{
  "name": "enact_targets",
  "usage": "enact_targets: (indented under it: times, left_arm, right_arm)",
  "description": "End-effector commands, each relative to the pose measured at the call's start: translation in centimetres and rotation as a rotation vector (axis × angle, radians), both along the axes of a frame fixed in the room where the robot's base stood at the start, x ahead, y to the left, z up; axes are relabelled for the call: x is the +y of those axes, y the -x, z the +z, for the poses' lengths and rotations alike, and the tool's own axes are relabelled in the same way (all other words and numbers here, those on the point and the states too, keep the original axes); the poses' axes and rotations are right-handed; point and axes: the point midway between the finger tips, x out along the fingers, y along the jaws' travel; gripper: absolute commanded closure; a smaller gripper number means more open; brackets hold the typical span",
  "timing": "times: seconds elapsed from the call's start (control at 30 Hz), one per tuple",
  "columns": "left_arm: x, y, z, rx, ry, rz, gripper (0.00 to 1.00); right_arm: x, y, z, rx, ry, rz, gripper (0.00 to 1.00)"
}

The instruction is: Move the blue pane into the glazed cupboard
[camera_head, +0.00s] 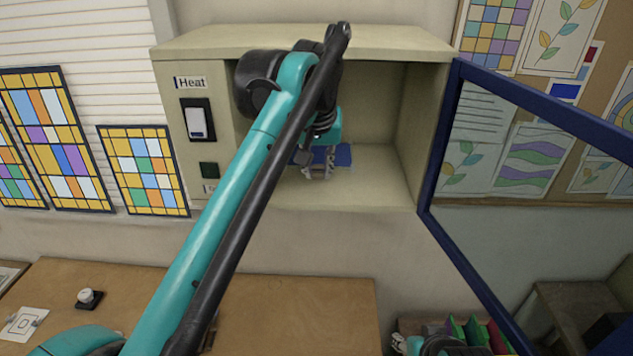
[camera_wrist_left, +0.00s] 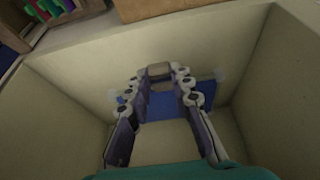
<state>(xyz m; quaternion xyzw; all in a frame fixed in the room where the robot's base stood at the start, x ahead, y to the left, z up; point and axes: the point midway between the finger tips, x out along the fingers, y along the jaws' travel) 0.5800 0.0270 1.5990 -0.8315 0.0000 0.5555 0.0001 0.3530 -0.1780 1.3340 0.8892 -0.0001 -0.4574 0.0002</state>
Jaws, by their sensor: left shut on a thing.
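The glazed cupboard (camera_head: 300,43) is a cream box on the wall. Its blue-framed glass door (camera_head: 437,150) stands open to the right. My left arm reaches inside, and my left gripper (camera_head: 318,168) is low in the cupboard, shut on the blue pane (camera_head: 344,155). In the left wrist view the blue pane (camera_wrist_left: 165,106) shows between and beside the fingers of the left gripper (camera_wrist_left: 160,80). Whether the pane touches the cupboard floor I cannot tell. Part of my right gripper (camera_head: 425,344) shows at the bottom edge; its jaws are unclear.
A rack with coloured panes (camera_head: 475,332) stands at the bottom right; it also shows in the left wrist view (camera_wrist_left: 45,8). The cupboard's left panel has a Heat label (camera_head: 190,83) and a switch (camera_head: 198,121). A wooden table (camera_head: 300,305) lies below.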

Motion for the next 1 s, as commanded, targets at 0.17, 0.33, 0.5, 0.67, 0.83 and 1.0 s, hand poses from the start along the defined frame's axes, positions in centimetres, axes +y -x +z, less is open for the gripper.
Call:
enact_targets:
  times: [0.17, 0.33, 0.5, 0.67, 0.83, 1.0]
  left_arm:
    - [0.4, -0.3, -1.5, 0.000, 0.000, -0.001, 1.00]
    - [0.4, -0.2, -3.9, 0.000, 0.000, -0.001, 1.00]
    - [0.4, -0.2, -4.3, 0.000, 0.000, -0.001, 1.00]
    - [0.3, -0.2, -4.3, 0.000, 0.000, -0.001, 1.00]
    - [0.3, -0.2, -4.5, 0.000, 0.000, 0.000, 0.58]
    - [0.3, -0.2, -4.5, 0.000, 0.000, 0.000, 0.58]
  right_arm:
    - [0.0, 0.0, 0.0, 0.000, 0.000, 0.000, 0.58]
    - [0.0, 0.0, 0.1, 0.000, 0.000, 0.000, 0.58]
    - [0.0, 0.0, 0.1, 0.000, 0.000, 0.000, 0.58]
    - [0.0, 0.0, 0.1, 0.000, 0.000, 0.000, 0.58]
    - [0.0, 0.0, 0.0, 0.000, 0.000, 0.000, 0.58]
    - [0.0, 0.0, 0.0, 0.000, 0.000, 0.000, 0.58]
